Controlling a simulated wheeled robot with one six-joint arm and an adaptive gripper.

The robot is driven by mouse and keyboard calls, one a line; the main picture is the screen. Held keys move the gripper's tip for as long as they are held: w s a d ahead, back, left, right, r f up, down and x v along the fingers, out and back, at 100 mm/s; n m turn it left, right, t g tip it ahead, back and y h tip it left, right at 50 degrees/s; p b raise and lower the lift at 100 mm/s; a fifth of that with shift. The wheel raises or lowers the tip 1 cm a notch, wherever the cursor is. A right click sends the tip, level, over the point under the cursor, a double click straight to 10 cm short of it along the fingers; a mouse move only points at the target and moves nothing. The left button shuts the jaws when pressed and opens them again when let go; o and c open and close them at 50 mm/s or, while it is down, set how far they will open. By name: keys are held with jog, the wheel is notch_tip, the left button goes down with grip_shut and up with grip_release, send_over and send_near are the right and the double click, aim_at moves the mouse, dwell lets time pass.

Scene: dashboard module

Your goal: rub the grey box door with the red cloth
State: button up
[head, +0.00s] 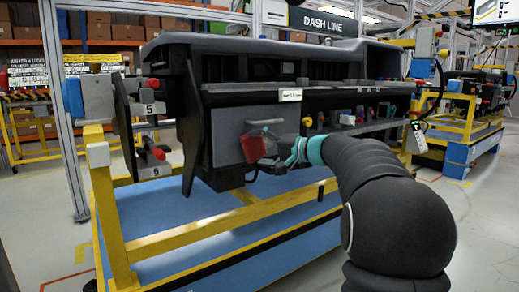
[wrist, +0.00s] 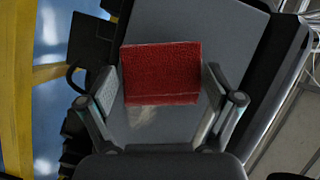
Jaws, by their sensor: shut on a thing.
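The red cloth (wrist: 161,72) is a folded block between the two fingers of my gripper (wrist: 162,95) in the wrist view. My gripper is shut on it. The grey door also fills the middle of the wrist view (wrist: 225,38), behind the cloth. A pale smudge shows on the door below the cloth there. I cannot tell whether the cloth touches the door. In the head view my gripper (head: 266,147) is at the door's lower right.
The dashboard module (head: 330,93) hangs over a yellow frame (head: 190,236) with a blue base (head: 175,203). Small coloured items sit on a shelf (head: 347,119) to the right.

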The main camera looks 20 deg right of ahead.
jog(key=shift+w+a, duration=0.3)
jog(key=shift+w, duration=0.65)
dwell(0.4)
jog(key=w+d+p, duration=0.3)
jog(key=d, duration=0.7)
jog(key=shift+d, duration=0.15)
dwell(0.9)
